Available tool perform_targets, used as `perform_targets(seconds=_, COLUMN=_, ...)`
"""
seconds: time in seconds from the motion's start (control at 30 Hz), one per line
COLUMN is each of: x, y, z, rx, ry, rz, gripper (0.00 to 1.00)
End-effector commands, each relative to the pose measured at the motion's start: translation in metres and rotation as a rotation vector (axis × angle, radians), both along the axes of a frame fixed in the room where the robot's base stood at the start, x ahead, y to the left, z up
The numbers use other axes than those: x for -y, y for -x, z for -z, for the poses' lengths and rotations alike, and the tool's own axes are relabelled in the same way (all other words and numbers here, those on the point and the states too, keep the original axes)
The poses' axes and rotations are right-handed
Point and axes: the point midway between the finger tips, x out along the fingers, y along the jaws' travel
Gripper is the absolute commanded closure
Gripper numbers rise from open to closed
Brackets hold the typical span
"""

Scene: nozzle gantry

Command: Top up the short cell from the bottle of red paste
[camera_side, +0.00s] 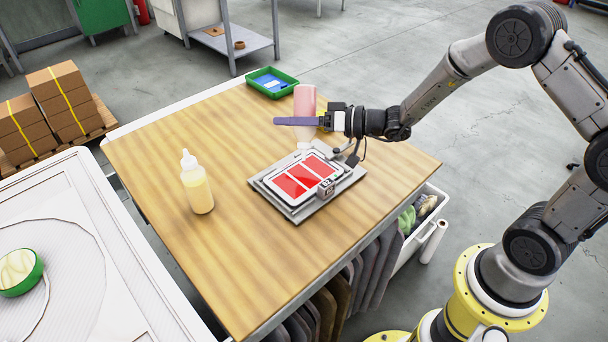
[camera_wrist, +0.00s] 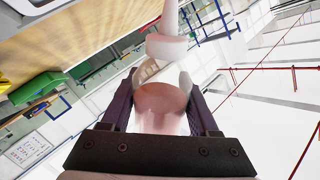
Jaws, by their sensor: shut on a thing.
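The bottle of red paste (camera_side: 305,98) is turned over, pale pink body up and white nozzle down, above the far edge of the tray (camera_side: 301,186). My gripper (camera_side: 302,121) is shut on its body. In the wrist view the bottle (camera_wrist: 162,98) sits between the two dark purple fingers, with its white cap and nozzle toward the top. The tray has several red-filled cells (camera_side: 303,177) and lies on a grey plate. I cannot tell which cell is short. The nozzle tip is partly hidden, and I see no paste coming out.
A bottle of yellow paste (camera_side: 197,185) stands upright on the wooden table (camera_side: 165,140), left of the tray. A small grey device (camera_side: 326,188) is at the tray's near right edge. A green bin (camera_side: 272,82) sits at the table's far corner. The table's left side is mostly clear.

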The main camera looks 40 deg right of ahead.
Motion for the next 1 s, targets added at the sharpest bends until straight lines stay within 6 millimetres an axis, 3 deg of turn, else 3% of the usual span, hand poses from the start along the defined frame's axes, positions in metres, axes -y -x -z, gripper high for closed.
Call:
perform_targets(seconds=0.3, x=0.0, y=0.0, z=-0.03, rx=0.006, ry=0.0, rz=-0.001, gripper=0.61)
perform_targets(seconds=0.63, x=-0.003, y=-0.002, z=-0.033, rx=-0.083, ry=-0.088, rz=0.0, gripper=0.61)
perform_targets(seconds=0.77, x=-0.004, y=-0.009, z=-0.023, rx=-0.165, ry=-0.166, rz=-0.011, gripper=0.61)
perform_targets(seconds=1.0, x=0.012, y=-0.018, z=0.007, rx=-0.306, ry=-0.304, rz=-0.008, gripper=0.61)
